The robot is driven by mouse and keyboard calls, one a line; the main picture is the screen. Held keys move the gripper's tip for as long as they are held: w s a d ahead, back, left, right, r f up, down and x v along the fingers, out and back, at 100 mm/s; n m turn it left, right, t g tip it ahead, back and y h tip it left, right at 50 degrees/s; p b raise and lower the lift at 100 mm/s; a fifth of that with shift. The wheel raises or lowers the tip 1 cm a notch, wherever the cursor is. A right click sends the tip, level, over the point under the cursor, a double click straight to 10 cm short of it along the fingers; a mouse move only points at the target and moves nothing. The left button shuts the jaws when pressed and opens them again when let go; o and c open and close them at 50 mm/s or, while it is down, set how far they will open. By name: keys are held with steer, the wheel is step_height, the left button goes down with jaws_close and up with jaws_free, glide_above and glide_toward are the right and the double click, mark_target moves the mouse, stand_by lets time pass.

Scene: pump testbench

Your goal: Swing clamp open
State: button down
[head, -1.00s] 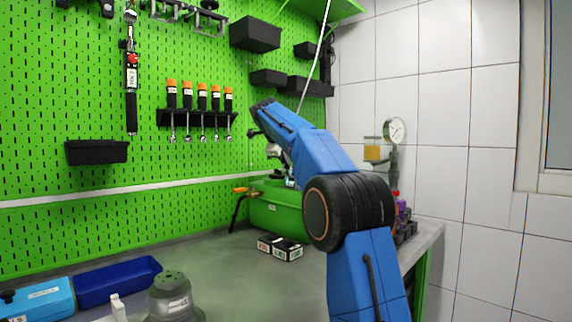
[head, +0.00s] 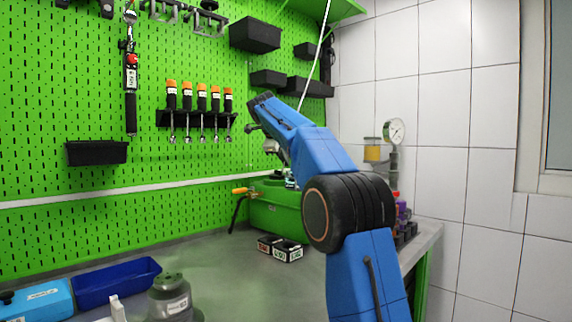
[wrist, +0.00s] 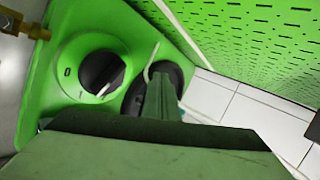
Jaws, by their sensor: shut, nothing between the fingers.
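My gripper (wrist: 161,88) reaches in from the bottom of the wrist view. Its fingers are together with nothing between them. Its tip covers part of a round black part (wrist: 134,96) on the green housing (wrist: 45,92). A thin pale curved piece (wrist: 150,62) rises just beside the tip; I cannot tell whether they touch. A black knob (wrist: 101,72) with a white mark is left of the tip. I cannot make out for certain which part is the clamp. In the head view, the green housing (head: 270,215) stands on the bench, partly hidden by my arm.
A brass fitting (wrist: 18,22) is at the wrist view's top left. The green pegboard (head: 60,235) stands close behind the housing. Small dark boxes (head: 288,252) lie in front of it. A pressure gauge (head: 393,131) stands to the right. The bench's middle (head: 225,262) is clear.

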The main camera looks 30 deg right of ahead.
steer(key=v, duration=1.5)
